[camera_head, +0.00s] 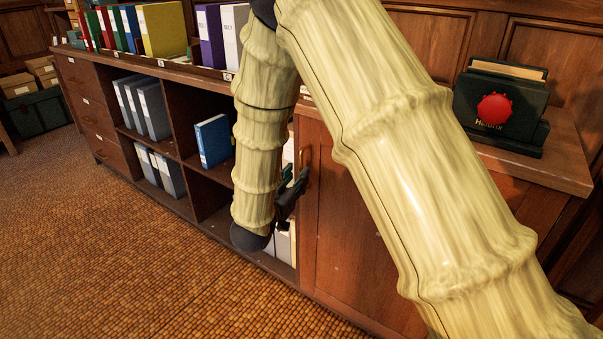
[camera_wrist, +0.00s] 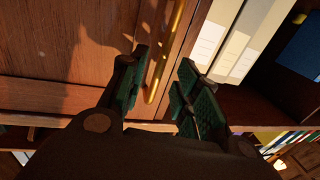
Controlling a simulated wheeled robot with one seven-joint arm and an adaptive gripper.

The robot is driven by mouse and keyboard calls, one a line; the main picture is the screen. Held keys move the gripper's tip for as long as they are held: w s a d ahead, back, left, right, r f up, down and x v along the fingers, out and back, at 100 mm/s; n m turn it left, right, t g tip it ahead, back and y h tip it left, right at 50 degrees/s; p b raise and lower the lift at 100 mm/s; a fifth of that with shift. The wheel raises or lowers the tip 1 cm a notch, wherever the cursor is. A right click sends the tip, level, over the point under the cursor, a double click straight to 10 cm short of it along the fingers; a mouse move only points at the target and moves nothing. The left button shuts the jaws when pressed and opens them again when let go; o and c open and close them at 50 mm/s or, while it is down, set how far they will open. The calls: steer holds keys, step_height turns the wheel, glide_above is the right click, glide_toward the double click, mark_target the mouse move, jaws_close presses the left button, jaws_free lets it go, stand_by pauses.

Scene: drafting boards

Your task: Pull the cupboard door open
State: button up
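The cupboard door (camera_head: 345,240) is a brown wooden panel at the right of the low cabinet, partly hidden behind my arm. It looks shut, flush with the cabinet front. Its brass bar handle (camera_head: 304,160) is near the door's left edge. In the wrist view the handle (camera_wrist: 168,50) runs up between the two green-padded fingers of my gripper (camera_wrist: 163,62), nearer the left finger. The fingers are apart, with a gap on the right side of the handle. I cannot tell whether the left finger touches it. In the head view my gripper (camera_head: 290,195) is small and dark beside the handle.
Open shelves left of the door hold a blue binder (camera_head: 213,141) and grey binders (camera_head: 153,110). White binders (camera_wrist: 235,45) stand close beside the gripper. A dark box with a red seal (camera_head: 496,106) sits on the cabinet top. The carpeted floor (camera_head: 130,260) in front is clear.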

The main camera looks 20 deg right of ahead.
mark_target(301, 170)
steer(key=shift+b+x, duration=0.3)
steer(key=shift+x, duration=1.8)
jaws_close()
